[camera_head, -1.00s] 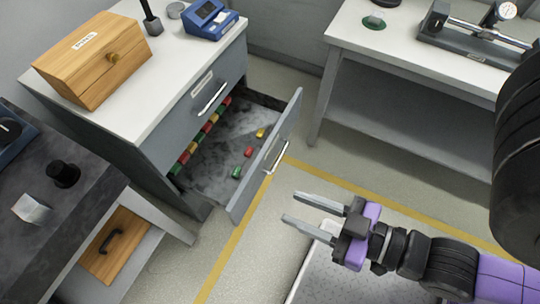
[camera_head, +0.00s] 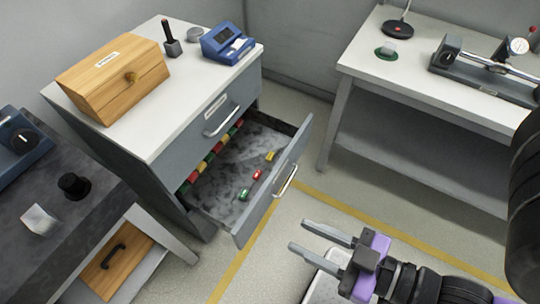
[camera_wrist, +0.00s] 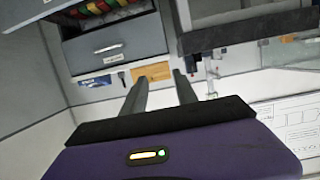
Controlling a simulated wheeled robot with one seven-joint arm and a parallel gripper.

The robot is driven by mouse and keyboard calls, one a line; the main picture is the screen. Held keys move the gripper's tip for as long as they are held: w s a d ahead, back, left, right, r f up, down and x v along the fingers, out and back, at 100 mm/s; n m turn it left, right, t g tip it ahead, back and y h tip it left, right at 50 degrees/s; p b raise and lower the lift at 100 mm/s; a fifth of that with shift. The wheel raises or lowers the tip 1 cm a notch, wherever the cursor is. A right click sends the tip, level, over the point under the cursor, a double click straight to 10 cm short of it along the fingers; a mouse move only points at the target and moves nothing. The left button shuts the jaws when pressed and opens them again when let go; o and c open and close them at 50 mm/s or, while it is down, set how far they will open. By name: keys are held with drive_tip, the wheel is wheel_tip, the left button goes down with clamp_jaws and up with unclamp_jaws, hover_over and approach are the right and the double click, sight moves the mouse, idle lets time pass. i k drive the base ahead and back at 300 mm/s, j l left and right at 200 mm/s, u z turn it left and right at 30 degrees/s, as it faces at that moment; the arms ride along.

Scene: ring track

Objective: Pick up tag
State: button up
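An open drawer (camera_head: 211,208) of the grey cabinet holds small coloured tags. Three lie loose on its floor: a yellow tag (camera_head: 270,157), a red tag (camera_head: 257,175) and a green tag (camera_head: 244,193). Several more red, green and yellow tags (camera_head: 213,154) stand in a row along the drawer's inner left side. My gripper (camera_head: 298,235) is open and empty, outside the drawer to its lower right, apart from all tags. In the wrist view my two fingers (camera_wrist: 160,77) are spread with nothing between them. Coloured tags (camera_wrist: 100,8) show at that view's top, partly cut off.
The drawer front (camera_head: 273,190) with its handle stands between my gripper and the tags. A wooden box (camera_head: 112,80) and a blue device (camera_head: 229,41) sit on the cabinet top. A bench (camera_head: 415,85) stands at right, a dark table (camera_head: 60,230) at left. The floor before the drawer is clear.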

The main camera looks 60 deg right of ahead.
sight(270, 156)
drive_tip(key=i+z, duration=0.1)
drive_tip(key=i, duration=0.8)
